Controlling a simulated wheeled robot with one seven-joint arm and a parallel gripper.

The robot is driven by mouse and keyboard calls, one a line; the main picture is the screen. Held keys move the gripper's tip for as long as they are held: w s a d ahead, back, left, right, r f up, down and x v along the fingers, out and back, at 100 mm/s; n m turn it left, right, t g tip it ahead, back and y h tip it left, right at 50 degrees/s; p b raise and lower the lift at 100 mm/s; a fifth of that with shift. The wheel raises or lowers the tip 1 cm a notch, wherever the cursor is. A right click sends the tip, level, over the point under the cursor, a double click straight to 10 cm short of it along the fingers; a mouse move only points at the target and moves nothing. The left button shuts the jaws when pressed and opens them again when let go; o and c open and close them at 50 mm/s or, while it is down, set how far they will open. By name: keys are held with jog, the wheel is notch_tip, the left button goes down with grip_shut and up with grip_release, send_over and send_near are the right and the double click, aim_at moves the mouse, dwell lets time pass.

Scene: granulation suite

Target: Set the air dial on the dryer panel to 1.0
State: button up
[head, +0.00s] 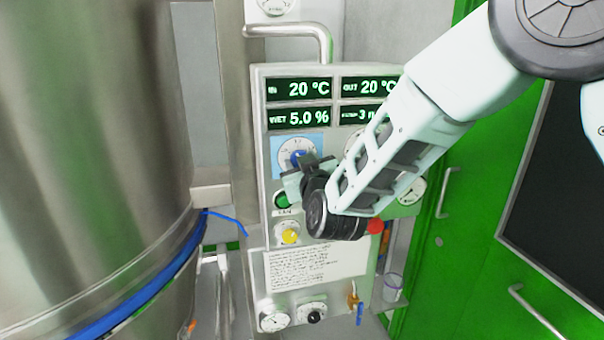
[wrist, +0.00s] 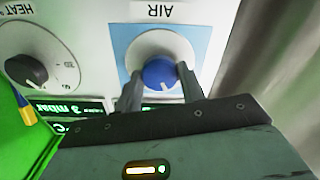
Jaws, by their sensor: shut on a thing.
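The dryer panel (head: 262,150) stands upright in the middle of the head view. Its air dial (head: 287,147) is a white scale on a light blue square at the upper left, with a blue knob (head: 297,157). In the wrist view the panel is upside down, and the blue knob (wrist: 158,72) sits under the AIR label (wrist: 160,11). Its white pointer line points toward the displays. My gripper (wrist: 160,84) is shut on the blue knob, one finger on each side. In the head view my gripper (head: 306,168) partly hides the dial. I cannot read the scale numbers.
The heat dial (wrist: 27,68) with a black knob is beside the air dial. A steel vessel (head: 90,150) fills the left; a green door (head: 450,240) is right.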

jog(key=shift+n+b, duration=1.2)
jog(key=shift+n, duration=2.4)
jog(key=o, duration=1)
jog(key=shift+c, duration=0.2)
jog(key=shift+s, duration=0.1)
jog(key=b+v, duration=0.5)
jog(key=v, duration=1.2)
jog(key=shift+s+b, duration=0.2)
jog(key=shift+b, duration=0.15)
